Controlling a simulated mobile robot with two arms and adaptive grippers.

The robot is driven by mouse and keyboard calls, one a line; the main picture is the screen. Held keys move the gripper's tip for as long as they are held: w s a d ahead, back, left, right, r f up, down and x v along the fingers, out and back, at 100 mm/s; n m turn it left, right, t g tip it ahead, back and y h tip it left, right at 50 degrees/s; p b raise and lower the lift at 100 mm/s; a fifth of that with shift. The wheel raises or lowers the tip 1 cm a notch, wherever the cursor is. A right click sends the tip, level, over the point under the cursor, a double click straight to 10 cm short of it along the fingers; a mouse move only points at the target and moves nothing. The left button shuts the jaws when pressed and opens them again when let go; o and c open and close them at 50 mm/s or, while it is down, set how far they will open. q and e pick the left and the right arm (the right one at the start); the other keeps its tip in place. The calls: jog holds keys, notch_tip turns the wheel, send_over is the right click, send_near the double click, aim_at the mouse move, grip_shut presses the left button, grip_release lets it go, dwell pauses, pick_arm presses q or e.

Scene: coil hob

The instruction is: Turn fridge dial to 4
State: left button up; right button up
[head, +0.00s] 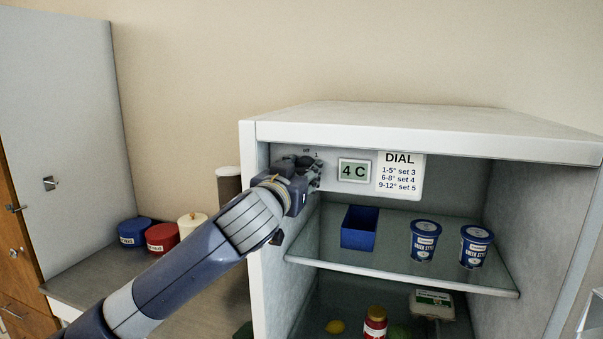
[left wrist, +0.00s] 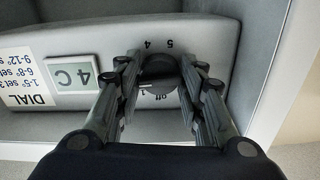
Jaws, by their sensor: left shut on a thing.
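The fridge dial (left wrist: 158,76) is a dark round knob in the left wrist view, which shows the panel upside down. The marks "off" and "1" show below it and "4" and "5" above it. A pale line on the knob points towards the picture's left; the mark it points to is hidden. My left gripper (left wrist: 160,68) is shut on the dial, one finger on each side. In the head view my left gripper (head: 310,172) covers the dial. The display (head: 354,171) reads "4 C". The dial card (head: 400,176) lists 1-5° set 3, 6-8° set 4, 9-12° set 5. My right gripper is not in view.
The open fridge (head: 420,118) has a glass shelf (head: 380,252) holding a blue bin (head: 359,228) and two blue tubs (head: 424,240). Food sits below. Blue, red and cream canisters (head: 162,237) stand on the counter at left, near my arm.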

pick_arm(q)
jog(key=m, duration=0.2)
jog(key=shift+m, duration=0.3)
jog(key=m, duration=0.8)
jog(key=shift+a+r, duration=0.1)
jog(key=shift+m, duration=1.9)
jog(key=o, duration=1.1)
